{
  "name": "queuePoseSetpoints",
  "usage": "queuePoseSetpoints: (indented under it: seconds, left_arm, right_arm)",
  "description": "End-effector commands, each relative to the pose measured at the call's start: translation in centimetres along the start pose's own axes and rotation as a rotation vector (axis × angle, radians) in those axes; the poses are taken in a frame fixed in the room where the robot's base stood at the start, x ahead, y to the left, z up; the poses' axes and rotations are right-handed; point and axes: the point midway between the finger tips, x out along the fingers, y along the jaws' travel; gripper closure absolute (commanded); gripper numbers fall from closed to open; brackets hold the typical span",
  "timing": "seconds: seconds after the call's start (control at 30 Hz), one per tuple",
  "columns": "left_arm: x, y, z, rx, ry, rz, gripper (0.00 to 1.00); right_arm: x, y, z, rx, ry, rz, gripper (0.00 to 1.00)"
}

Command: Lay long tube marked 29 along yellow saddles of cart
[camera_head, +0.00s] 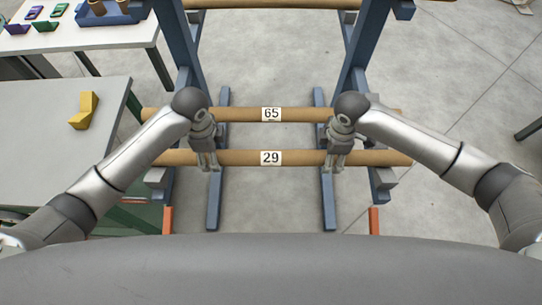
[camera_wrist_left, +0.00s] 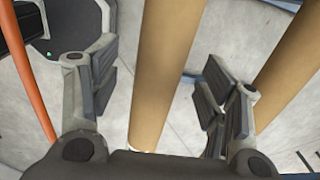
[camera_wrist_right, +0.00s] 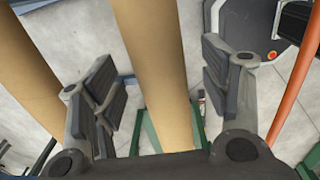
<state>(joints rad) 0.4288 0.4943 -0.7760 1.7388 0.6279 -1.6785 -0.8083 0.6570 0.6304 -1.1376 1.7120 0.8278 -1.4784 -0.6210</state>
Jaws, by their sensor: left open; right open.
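The long brown tube marked 29 (camera_head: 240,157) lies level across the low arms of a blue rack (camera_head: 181,50), its label facing up. My left gripper (camera_head: 208,164) is open over its left part, and my right gripper (camera_head: 336,162) is open over its right part. In the left wrist view the tube (camera_wrist_left: 165,60) runs between the open fingers, apart from both. In the right wrist view the tube (camera_wrist_right: 155,70) also runs between the open fingers.
A tube marked 65 (camera_head: 240,114) lies parallel just behind tube 29. Another tube (camera_head: 270,3) lies higher at the back. A grey table (camera_head: 50,150) with a yellow angled block (camera_head: 84,110) stands at left. Orange posts (camera_head: 167,220) rise near the front.

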Motion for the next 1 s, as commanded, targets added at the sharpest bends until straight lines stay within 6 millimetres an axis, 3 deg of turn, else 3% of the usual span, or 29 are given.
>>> queuePoseSetpoints:
  seconds: [0.2, 0.57, 1.0]
  left_arm:
    - [2.0, 0.0, 0.0, 0.0, 0.0, 0.0, 0.31]
    - [2.3, 0.0, 0.0, 0.0, 0.001, -0.001, 0.32]
    - [2.2, -0.1, 0.0, 0.0, 0.001, -0.001, 0.88]
  right_arm:
    - [2.0, 0.0, -0.1, -0.001, 0.001, 0.0, 0.31]
    - [2.3, 0.0, 0.0, -0.001, 0.0, 0.0, 0.32]
    - [2.3, 0.0, 0.0, -0.001, 0.0, 0.001, 0.89]
